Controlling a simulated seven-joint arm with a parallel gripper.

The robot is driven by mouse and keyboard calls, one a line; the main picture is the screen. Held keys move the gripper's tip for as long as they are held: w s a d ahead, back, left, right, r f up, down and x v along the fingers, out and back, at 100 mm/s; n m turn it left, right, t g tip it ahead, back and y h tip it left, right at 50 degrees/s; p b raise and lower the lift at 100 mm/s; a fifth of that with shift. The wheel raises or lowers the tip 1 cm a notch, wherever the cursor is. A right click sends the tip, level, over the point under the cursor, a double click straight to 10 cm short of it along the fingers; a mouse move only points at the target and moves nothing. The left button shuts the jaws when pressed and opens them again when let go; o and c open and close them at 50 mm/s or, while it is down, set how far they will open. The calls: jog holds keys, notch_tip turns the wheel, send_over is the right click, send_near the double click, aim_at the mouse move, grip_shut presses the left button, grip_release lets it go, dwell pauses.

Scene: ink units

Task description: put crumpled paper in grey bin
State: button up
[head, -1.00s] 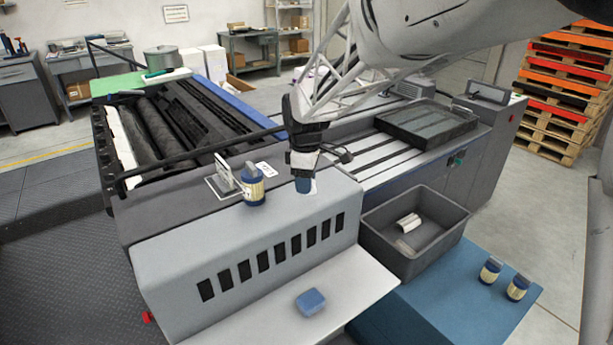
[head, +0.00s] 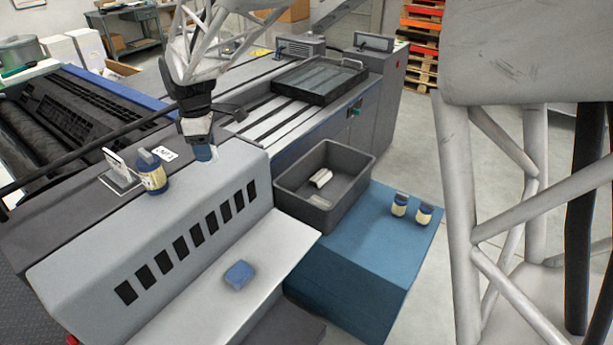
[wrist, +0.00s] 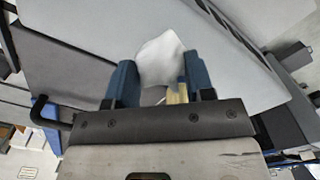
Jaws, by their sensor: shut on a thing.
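My gripper (head: 203,153) is over the light grey top of the ink unit, beside a blue-and-cream jar. In the wrist view its blue fingers (wrist: 161,88) are shut on white crumpled paper (wrist: 161,58). In the head view the fingers mostly hide this paper. I cannot tell whether it still touches the surface. The grey bin (head: 285,190) is open-topped and stands on a blue block, to the right of my gripper. A small white object (head: 320,178) lies inside the bin; it may be paper.
Two more jars (head: 399,204) (head: 424,214) stand on the blue block (head: 365,245), right of the bin. A blue pad (head: 239,274) lies on the white shelf. A dark tray (head: 320,78) lies behind.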

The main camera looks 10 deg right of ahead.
notch_tip(320, 180, up, 3)
jog(key=shift+r, duration=0.1)
jog(key=w+d, duration=0.6)
jog(key=w, duration=0.3)
send_over(329, 192)
jog(key=shift+a+f, duration=0.25)
jog(key=f, duration=3.8)
jog(key=shift+w+d+f, duration=0.15)
jog(key=shift+d+f, duration=0.05)
jog(key=shift+f, duration=0.5)
jog(key=shift+r+m, duration=0.1)
jog(key=shift+m, duration=0.3)
jog(key=shift+f, duration=3.15)
jog(key=shift+c, duration=0.2)
